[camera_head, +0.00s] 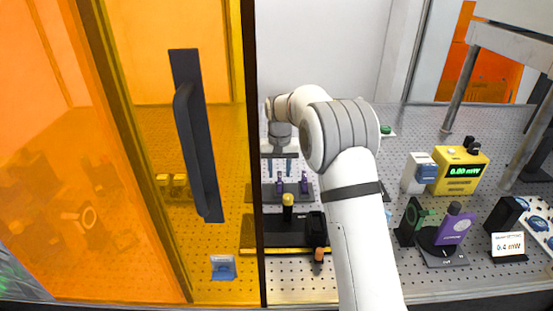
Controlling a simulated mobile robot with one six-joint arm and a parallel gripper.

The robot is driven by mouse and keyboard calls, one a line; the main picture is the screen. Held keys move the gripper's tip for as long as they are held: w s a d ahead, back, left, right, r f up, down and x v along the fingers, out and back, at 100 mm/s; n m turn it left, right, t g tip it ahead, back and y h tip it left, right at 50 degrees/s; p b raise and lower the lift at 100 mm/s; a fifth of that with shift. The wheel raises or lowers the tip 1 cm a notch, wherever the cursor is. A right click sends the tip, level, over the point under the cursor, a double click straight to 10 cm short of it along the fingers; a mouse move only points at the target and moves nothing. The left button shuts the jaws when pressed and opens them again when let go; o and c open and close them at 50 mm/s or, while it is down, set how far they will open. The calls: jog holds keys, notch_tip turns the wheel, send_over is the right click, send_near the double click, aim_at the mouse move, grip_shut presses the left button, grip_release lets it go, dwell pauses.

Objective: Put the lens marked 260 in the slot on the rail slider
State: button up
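My gripper (280,168) points down at the back of the breadboard, with its two fingers apart and nothing visible between them. Just below it, two small purple pieces, a left one (279,187) and a right one (304,183), stand upright on a dark base (265,194). They may be lens holders, but no marking can be read, so I cannot tell which is 260. Nearer, a black rail (270,250) lies across the board, with a yellow-topped post (288,201) and a dark block (314,229) at it. I cannot make out the slider's slot.
An orange see-through panel with a black handle (197,135) covers the left. Right of my arm stand a yellow power meter (460,172), a purple device (455,228) and a small display (508,244). My arm hides part of the middle board.

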aim_at(279, 175)
jog(key=shift+f, duration=1.65)
grip_shut()
jog(key=shift+r, duration=0.1)
jog(key=shift+r+p, duration=2.15)
jog(key=shift+r, duration=0.9)
